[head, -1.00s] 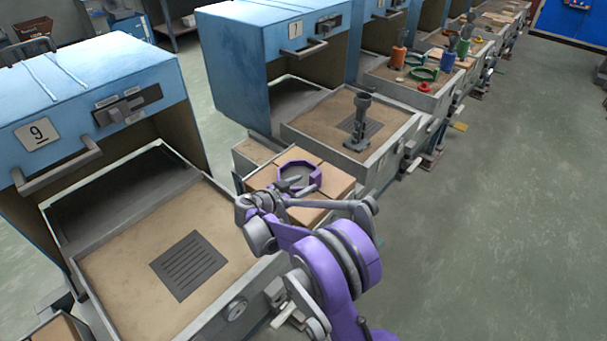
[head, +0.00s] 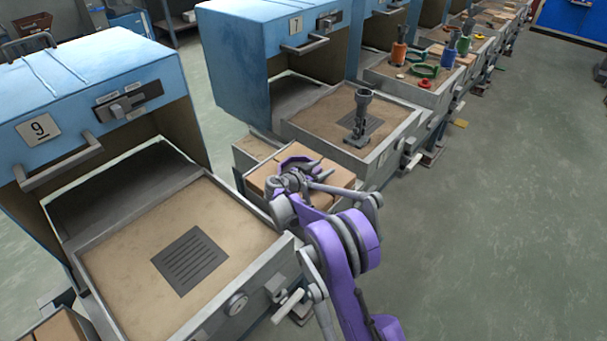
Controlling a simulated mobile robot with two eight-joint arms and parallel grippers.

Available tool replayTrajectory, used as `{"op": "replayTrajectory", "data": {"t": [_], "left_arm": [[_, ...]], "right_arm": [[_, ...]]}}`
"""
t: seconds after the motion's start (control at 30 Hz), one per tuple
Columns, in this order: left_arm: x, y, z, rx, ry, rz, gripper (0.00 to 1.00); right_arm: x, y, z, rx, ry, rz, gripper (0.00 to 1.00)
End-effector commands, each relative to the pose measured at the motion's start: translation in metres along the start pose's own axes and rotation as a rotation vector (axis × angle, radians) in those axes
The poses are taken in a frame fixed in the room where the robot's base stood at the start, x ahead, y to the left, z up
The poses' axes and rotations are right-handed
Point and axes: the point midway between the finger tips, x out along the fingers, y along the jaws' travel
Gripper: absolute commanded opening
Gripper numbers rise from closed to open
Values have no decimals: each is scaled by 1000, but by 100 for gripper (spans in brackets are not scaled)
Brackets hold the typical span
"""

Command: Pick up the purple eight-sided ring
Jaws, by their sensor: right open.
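The purple eight-sided ring (head: 291,160) lies on tan blocks (head: 265,178) in a grey-edged box between machines 9 and 7. Only part of its far rim shows; my right gripper and wrist hide the rest. My right gripper (head: 303,169) is open, with its grey fingers right over or at the ring. I cannot tell whether they touch it or straddle its wall. My left gripper is not in view.
Machine 9's sandy tray (head: 125,255) with a dark vent stands left of my arm. Machine 7's tray (head: 310,118) behind holds a dark upright fitting (head: 361,118). Farther trays carry coloured parts, including a green ring (head: 424,71). Open floor (head: 500,200) lies to the right.

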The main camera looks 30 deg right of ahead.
Motion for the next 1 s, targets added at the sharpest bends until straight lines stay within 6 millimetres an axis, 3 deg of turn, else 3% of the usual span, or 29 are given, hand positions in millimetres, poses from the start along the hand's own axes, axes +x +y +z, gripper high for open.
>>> {"op": "replayTrajectory", "data": {"t": [0.13,0.47,1.0], "left_arm": [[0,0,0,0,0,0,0],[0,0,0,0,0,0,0],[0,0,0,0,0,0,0]], "right_arm": [[-1,0,0,0,0,0,61],[-1,0,0,0,0,0,1],[-1,0,0,0,0,0,0]]}}
